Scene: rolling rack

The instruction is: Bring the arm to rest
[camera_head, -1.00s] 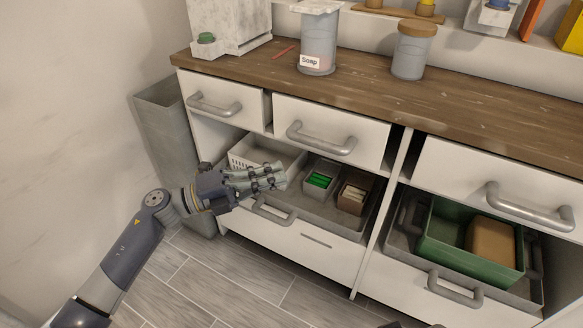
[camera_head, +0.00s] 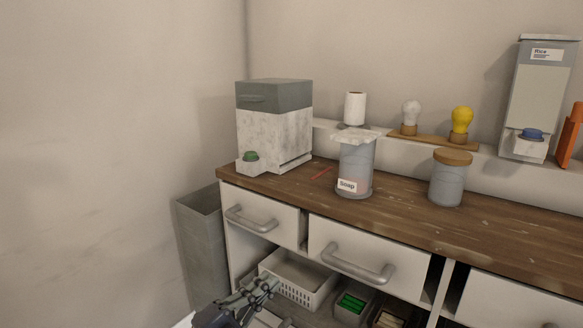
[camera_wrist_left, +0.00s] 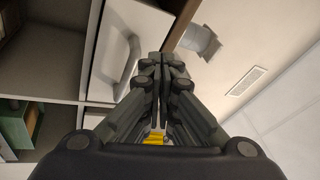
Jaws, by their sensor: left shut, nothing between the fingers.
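My left gripper (camera_head: 258,296) is low in the head view, in front of the cabinet's lower opening and near the white basket. Its fingers are together and hold nothing. In the left wrist view the closed fingers (camera_wrist_left: 163,75) point up the picture, with a white drawer front and its handle (camera_wrist_left: 127,68) beyond them. Only the end of my left arm shows at the bottom edge of the head view. My right gripper is not in view.
Two upper drawers (camera_head: 262,219) protrude above. The wooden counter (camera_head: 400,220) holds a soap jar (camera_head: 356,168). A grey bin (camera_head: 203,250) stands left.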

